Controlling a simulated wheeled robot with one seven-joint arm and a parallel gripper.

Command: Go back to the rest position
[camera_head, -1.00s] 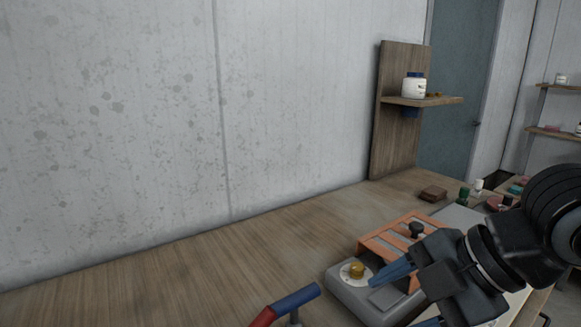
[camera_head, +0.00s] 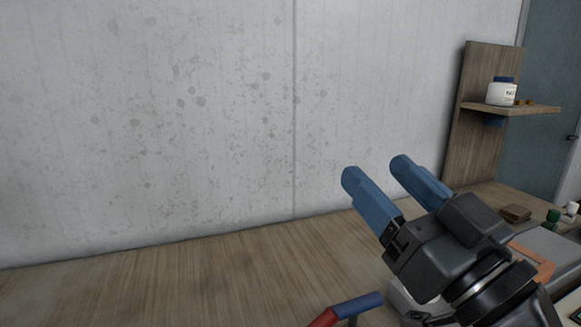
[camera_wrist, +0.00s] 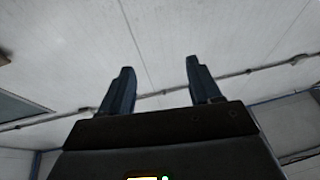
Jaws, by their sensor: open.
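My gripper (camera_head: 396,172) is raised above the workbench in the head view. Its two blue fingers are spread apart and point up and to the left, with nothing between them. In the wrist view my gripper (camera_wrist: 157,78) is also open and empty, with wall or ceiling surfaces and a thin pipe behind the fingers. My wrist hides much of the grey device (camera_head: 403,298) and the orange rack (camera_head: 535,262) on the bench.
A red and blue handled tool (camera_head: 345,308) is at the front edge of the view. The wooden bench (camera_head: 190,285) is clear on the left. A wooden stand (camera_head: 476,130) holds a white jar (camera_head: 502,93). A brown block (camera_head: 515,213) and a green-capped bottle (camera_head: 552,222) are at the right.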

